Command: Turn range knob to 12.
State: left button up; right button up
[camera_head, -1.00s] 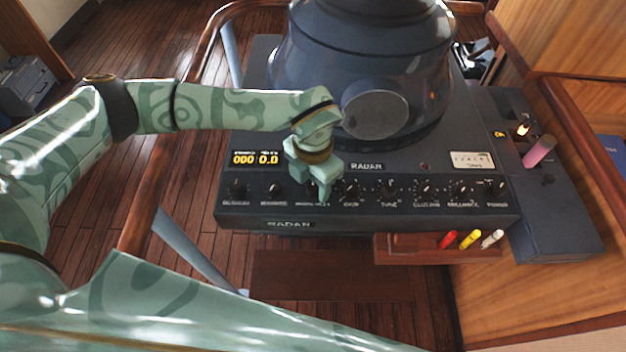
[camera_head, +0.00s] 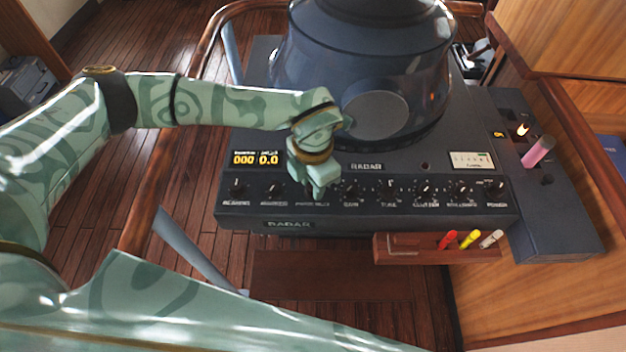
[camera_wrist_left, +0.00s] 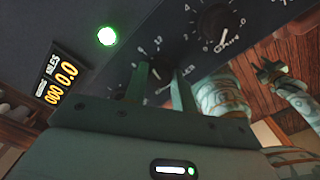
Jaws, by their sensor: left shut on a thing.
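The range knob (camera_wrist_left: 158,71) is a dark knob on the radar's front panel, third from the left in its row. In the left wrist view it sits between the two green fingers, with small white numbers around it, 12 among them. Its pointer direction cannot be made out. My left gripper (camera_head: 316,190) is shut on the knob and hides most of it in the head view. The gripper's fingers also show in the left wrist view (camera_wrist_left: 160,82). My right gripper (camera_wrist_left: 267,72) seems to show small and dark at the right of the wrist view.
The gain knob (camera_head: 351,188) is close right of the gripper, with several more knobs beyond. An amber display (camera_head: 256,159) reads 000 and 0.0. The radar's hooded scope (camera_head: 365,60) rises behind. A pen tray (camera_head: 405,244) hangs below the panel's right side.

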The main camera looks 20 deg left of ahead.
pick_arm(q)
jog(key=m, duration=0.3)
jog(key=shift+m, duration=1.9)
jog(key=o, duration=1)
jog(key=shift+r, duration=0.15)
notch_tip(320, 180, up, 16)
jog(key=shift+r, duration=0.1)
